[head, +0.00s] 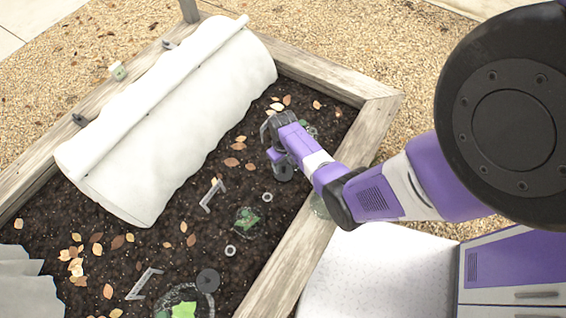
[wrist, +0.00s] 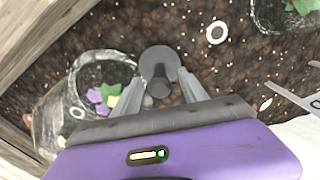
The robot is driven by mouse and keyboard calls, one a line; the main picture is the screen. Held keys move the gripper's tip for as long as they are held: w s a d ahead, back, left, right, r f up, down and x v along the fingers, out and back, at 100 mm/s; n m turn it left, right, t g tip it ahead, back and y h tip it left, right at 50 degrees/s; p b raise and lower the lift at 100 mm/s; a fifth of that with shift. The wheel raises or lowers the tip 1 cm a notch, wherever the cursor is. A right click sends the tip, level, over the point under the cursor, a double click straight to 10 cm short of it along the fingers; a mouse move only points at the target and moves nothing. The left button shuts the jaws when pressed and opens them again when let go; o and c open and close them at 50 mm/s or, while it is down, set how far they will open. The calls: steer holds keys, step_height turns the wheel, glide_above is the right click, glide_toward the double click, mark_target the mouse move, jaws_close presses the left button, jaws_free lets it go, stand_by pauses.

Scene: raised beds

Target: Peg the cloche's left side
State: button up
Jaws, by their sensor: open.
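The cloche appears as a long white tunnel-shaped cover (head: 190,115) lying slantwise across the bed, with a rolled strip along its upper left. My gripper (head: 281,160) is low over the soil to the right of the cloche. Its fingers (wrist: 160,95) are open on either side of a dark grey round-headed piece (wrist: 159,62); I cannot tell whether they touch it. Grey angular staple-like pieces (head: 212,195) lie on the soil, and one shows at the right of the wrist view (wrist: 292,100). Dark clip-like pieces (head: 80,120) sit along the cloche's left side.
The bed's wooden edge (head: 300,245) runs close to my gripper. A clear jar-like cover over a seedling (wrist: 85,100) stands left of the fingers. Pale rings (wrist: 217,32), a dark disc (head: 208,281) and dry leaves lie on the soil. A purple-fronted cabinet (head: 515,262) is at lower right.

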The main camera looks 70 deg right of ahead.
step_height(320, 180, up, 8)
steer(key=shift+f+p, duration=0.1)
steer(key=shift+p, duration=1.15)
